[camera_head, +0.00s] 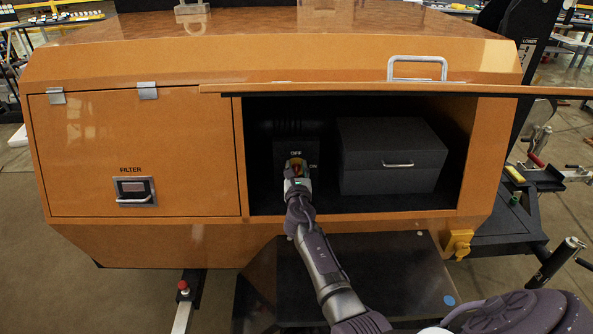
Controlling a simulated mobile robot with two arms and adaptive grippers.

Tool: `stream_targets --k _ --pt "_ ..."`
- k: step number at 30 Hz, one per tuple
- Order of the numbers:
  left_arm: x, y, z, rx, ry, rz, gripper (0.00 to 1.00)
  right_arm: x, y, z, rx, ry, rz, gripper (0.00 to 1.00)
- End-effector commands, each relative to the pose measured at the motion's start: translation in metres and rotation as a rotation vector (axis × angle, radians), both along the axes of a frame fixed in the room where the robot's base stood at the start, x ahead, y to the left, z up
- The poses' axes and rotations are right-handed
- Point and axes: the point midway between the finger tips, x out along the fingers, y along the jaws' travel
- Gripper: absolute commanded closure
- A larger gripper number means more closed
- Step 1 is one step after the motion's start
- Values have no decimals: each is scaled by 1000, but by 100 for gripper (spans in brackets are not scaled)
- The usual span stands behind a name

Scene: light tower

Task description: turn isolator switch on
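The isolator switch (295,162) is a red and yellow knob on a dark panel inside the open compartment of the orange light tower. The label OFF shows above it and ON, partly covered, to its right. My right gripper (296,172) is at the knob, in front of it. The gripper and arm hide much of the knob and the lower panel. The fingers are too small and covered to tell whether they are open or closed on the knob, and the knob's angle is unclear. My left gripper is not in view.
The compartment's raised door (400,90) juts out above the opening. A dark grey box (392,157) with a handle fills the compartment's right side. The closed FILTER door (135,150) is at left. A dark step plate (385,280) lies below the opening.

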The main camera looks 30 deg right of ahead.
Motion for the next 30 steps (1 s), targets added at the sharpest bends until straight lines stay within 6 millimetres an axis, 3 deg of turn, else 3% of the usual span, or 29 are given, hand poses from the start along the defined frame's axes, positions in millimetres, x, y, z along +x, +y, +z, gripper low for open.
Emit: stream_targets --k 7,13,30 --pt "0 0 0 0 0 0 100 0 0 0 0 0 0 66" --pt "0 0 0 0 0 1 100 0 0 0 1 1 0 100" --pt "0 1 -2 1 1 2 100 -2 0 -7 36 -9 0 100"
